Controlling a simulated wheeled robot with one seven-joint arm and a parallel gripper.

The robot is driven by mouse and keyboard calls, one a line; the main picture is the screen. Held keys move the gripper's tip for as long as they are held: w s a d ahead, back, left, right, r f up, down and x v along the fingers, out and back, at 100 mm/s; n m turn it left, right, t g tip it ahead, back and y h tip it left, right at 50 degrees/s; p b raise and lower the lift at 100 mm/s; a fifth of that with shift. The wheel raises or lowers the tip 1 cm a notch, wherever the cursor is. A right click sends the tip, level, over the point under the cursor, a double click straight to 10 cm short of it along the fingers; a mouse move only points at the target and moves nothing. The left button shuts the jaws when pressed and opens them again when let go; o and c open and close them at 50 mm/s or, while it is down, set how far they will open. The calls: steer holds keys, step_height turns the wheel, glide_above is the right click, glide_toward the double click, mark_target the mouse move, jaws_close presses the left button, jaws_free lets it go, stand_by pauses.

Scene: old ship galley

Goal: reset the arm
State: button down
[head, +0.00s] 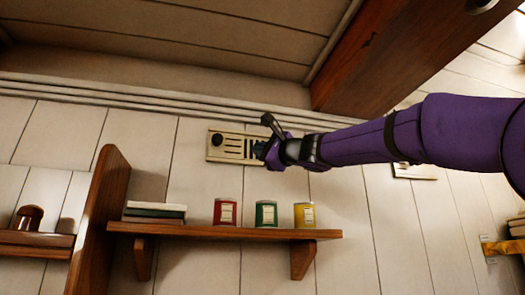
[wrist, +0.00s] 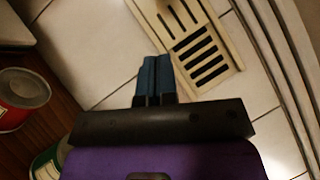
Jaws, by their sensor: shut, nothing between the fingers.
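My purple arm reaches in from the right in the head view, and my gripper (head: 262,150) is up by the wall above a shelf. It is in front of the right part of a cream slotted wall panel (head: 228,146) with a dark round knob on its left. In the wrist view my gripper (wrist: 154,62) has its two blue fingers side by side, shut with nothing between them. The slotted panel (wrist: 222,70) lies just beyond the fingertips there. I cannot tell whether the fingers touch it.
Below, a wooden shelf (head: 200,231) holds stacked books (head: 155,211), a red tin (head: 225,212), a green tin (head: 266,213) and a yellow tin (head: 304,215). An upright wooden board (head: 103,215) stands left. A wooden beam (head: 395,45) hangs overhead. The wall between panel and tins is bare.

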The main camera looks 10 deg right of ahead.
steer(key=shift+s+d+f, duration=0.1)
steer(key=shift+s+d, duration=0.1)
steer(key=shift+s, duration=0.05)
stand_by(0.5)
steer(key=s+d+f+n+g+h, duration=0.1)
steer(key=s+f+n+g+h, duration=0.15)
steer(key=s+f, duration=0.45)
steer(key=s+d+f+n+g+h, duration=0.1)
steer(key=s+d+f+n+g, duration=0.2)
steer(key=f, duration=0.9)
steer(key=s+f+n+g+h, duration=0.2)
steer(key=s+f+n, duration=0.25)
steer(key=f, duration=0.45)
steer(key=s+d+f+n+g+h, duration=0.2)
steer(key=s+d+f, duration=0.3)
steer(key=s+f, duration=0.4)
steer(key=s+d+f+n+g+h, duration=0.2)
steer(key=s+d+f+h, duration=0.3)
steer(key=s+f, duration=0.4)
step_height(320, 180, down, 5)
steer(key=shift+d+f+n+g, duration=0.15)
steer(key=shift+f+n+g, duration=0.05)
steer(key=shift+n+g, duration=0.25)
steer(key=shift+w, duration=0.1)
